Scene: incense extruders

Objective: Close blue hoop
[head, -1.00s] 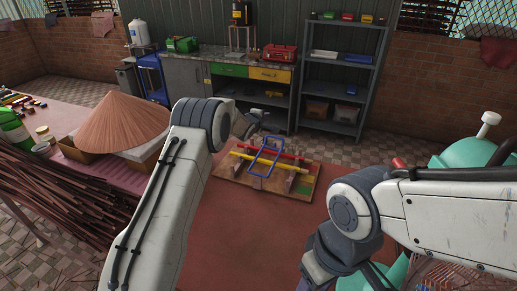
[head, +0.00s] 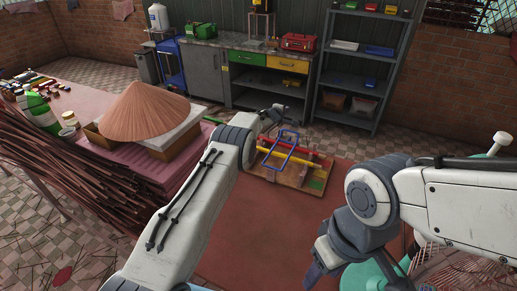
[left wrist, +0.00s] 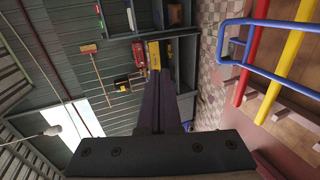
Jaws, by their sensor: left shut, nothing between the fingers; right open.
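The blue hoop (head: 289,131) is a rectangular metal frame. It stands tilted up over a red bar (head: 303,151) and a yellow bar (head: 270,153) on a wooden board (head: 289,178) on the floor mat. My left gripper (head: 276,113) is shut and empty, just behind and left of the hoop. In the left wrist view its closed fingers (left wrist: 157,90) point away, and the hoop (left wrist: 270,21) shows at the right, apart from them, with the red and yellow bars. My right gripper (head: 318,265) is low at the front, partly hidden and away from the board.
A table with a conical straw hat (head: 145,110), bottles and bundled sticks stands at the left. A workbench (head: 215,45) and a grey shelf (head: 352,60) stand at the back. The red mat (head: 250,235) in front of the board is clear.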

